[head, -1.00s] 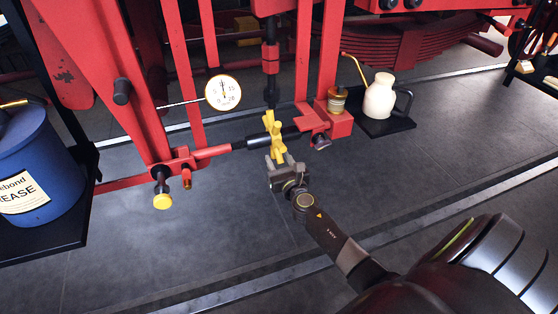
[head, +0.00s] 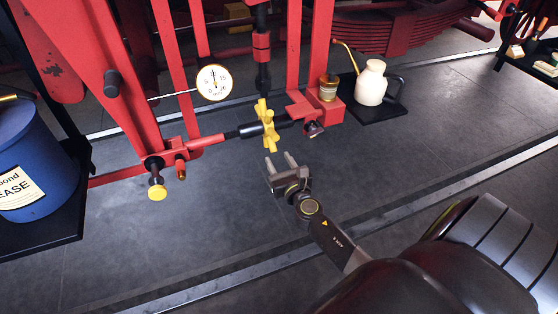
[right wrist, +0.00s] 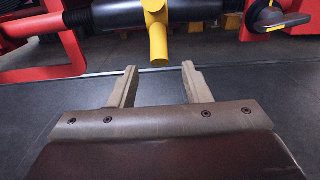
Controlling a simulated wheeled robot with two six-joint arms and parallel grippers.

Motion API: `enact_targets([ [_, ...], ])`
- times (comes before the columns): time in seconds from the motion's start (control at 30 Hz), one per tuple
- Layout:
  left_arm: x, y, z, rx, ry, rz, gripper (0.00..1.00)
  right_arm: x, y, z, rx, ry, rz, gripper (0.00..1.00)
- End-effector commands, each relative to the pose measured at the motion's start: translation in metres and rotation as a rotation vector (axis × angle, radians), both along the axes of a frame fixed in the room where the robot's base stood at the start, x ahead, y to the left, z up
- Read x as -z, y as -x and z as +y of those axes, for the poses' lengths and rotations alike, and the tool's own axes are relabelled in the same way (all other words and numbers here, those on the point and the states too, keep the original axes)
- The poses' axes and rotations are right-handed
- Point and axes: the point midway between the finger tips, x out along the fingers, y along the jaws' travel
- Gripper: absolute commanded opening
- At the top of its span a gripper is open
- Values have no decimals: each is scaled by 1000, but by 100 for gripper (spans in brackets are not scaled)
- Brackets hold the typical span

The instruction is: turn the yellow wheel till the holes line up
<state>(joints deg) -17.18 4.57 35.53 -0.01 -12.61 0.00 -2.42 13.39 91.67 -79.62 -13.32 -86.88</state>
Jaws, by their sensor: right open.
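The yellow wheel (head: 266,126) is a spoked handwheel on a black and red horizontal rod between the red frame legs. In the right wrist view one yellow spoke (right wrist: 158,40) points down, just beyond and above the fingertips. My right gripper (head: 279,161) is open and empty, below and slightly right of the wheel, apart from it. In the right wrist view its two fingers (right wrist: 160,70) are spread with a gap between them. The holes cannot be made out. My left gripper is not in view.
A round dial gauge (head: 214,83) hangs left of the wheel. A red block (head: 327,112) carries a small brass jar (head: 328,88). A cream oil can (head: 370,84) stands on a black tray at right. A blue grease drum (head: 35,160) stands at left. The floor in front is clear.

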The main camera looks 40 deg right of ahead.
Motion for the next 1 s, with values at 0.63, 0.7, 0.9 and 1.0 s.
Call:
enact_targets([
  [0.63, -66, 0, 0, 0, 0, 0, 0, -68, 12, 3, 0, 0, 0, 44],
  [0.7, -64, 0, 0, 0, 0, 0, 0, -67, 4, 1, -1, 1, -1, 44],
  [0.9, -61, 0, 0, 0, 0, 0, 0, -67, -19, -5, 0, 1, -2, 44],
  [1.0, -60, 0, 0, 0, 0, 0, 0, -66, -29, -7, 0, 1, -1, 44],
])
